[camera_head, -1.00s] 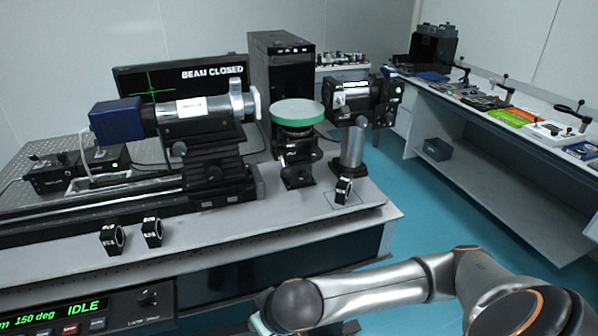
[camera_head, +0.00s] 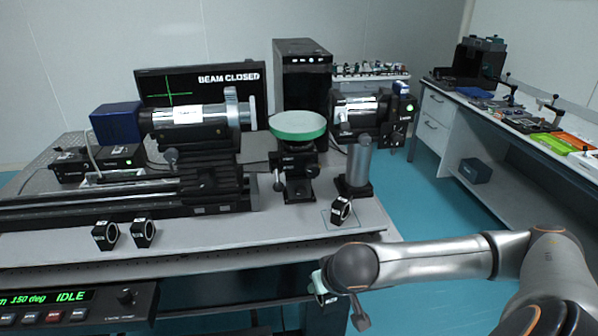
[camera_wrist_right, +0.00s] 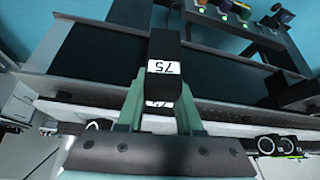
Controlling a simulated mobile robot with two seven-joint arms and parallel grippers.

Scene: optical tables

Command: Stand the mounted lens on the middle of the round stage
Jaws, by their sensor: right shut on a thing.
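The round stage (camera_head: 298,126) is a pale disc with a green rim on a black mount, and its top is bare. My right gripper (camera_head: 322,287) is in front of the bench's front edge, below and apart from the stage. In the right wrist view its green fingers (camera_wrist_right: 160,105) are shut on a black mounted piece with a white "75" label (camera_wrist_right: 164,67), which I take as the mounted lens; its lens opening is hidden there. In the head view the held piece cannot be made out clearly. My left gripper is not in view.
Two black ring mounts (camera_head: 105,235) (camera_head: 143,232) stand at the bench's front left. Another ring mount (camera_head: 341,210) stands in a marked square, near a grey post (camera_head: 357,162). A laser-like tube (camera_head: 190,115) is left of the stage, a black device (camera_head: 372,115) right of it.

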